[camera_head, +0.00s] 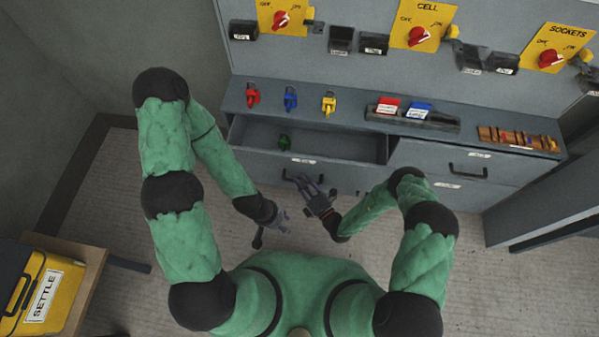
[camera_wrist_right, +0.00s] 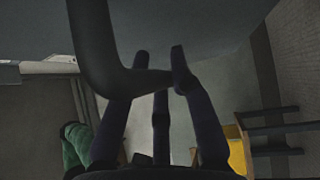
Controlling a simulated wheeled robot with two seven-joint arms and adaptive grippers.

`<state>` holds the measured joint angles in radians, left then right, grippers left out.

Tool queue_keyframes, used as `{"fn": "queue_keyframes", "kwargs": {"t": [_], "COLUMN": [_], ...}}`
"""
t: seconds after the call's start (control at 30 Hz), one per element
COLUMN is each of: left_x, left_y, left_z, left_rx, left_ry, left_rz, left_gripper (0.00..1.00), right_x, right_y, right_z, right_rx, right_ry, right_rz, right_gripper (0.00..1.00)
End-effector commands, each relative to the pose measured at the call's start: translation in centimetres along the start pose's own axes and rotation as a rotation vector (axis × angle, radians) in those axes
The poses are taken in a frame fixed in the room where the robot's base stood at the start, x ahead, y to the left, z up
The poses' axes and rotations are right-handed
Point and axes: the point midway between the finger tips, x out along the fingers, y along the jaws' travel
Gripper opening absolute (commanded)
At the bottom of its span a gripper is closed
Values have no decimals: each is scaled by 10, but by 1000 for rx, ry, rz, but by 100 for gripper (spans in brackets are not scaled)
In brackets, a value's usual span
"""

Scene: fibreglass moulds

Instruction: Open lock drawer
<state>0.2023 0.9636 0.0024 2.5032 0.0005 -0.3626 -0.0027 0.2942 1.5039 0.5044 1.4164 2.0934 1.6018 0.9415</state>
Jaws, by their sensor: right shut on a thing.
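The upper left drawer (camera_head: 345,147) of the grey cabinet stands pulled out, its inside showing. A green padlock (camera_head: 284,142) lies in it. My right gripper (camera_head: 303,183) is at the front of this drawer. In the right wrist view, the fingers of my right gripper (camera_wrist_right: 160,72) are closed around a dark bar handle (camera_wrist_right: 92,45). In the head view the handle is mostly hidden by the fingers. My left gripper (camera_head: 283,223) hangs lower, to the left of the right one, apart from the drawer; its finger opening is too small to judge.
Red (camera_head: 252,95), blue (camera_head: 290,97) and yellow (camera_head: 329,103) padlocks stand on the ledge above the drawer. A dark card tray (camera_head: 440,122) and a wooden rack (camera_head: 500,137) are to the right. A closed drawer (camera_head: 490,160) adjoins. A yellow case (camera_head: 50,300) sits at lower left.

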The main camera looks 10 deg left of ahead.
Motion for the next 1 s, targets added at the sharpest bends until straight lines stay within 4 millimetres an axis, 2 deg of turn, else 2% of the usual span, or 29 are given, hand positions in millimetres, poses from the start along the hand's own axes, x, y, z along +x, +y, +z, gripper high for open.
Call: {"fn": "queue_keyframes", "kwargs": {"t": [0.3, 0.73, 0.77, 0.83, 0.87, 1.0], "left_x": [-4, -4, -4, -4, -4, -4], "left_y": [1, 1, 1, 1, 1, 1], "left_z": [0, 0, 0, 0, 0, 0], "left_rx": [0, 0, 0, 0, 0, 0], "left_ry": [0, 0, 0, 0, 0, 0], "left_rz": [0, 0, 0, 0, 0, 0], "left_gripper": [40, 40, 40, 40, 40, 40], "right_x": [-15, -17, -17, -17, -17, -17], "right_y": [3, 3, 3, 3, 3, 4], "right_z": [-14, -16, -16, -16, -16, -16], "right_rx": [-3, -3, -3, -3, -3, -2], "right_ry": [-2, -2, -2, -2, -2, -1], "right_rz": [-3, -3, -3, -3, -2, -2], "right_gripper": [0, 0, 26, 46, 49, 49]}}
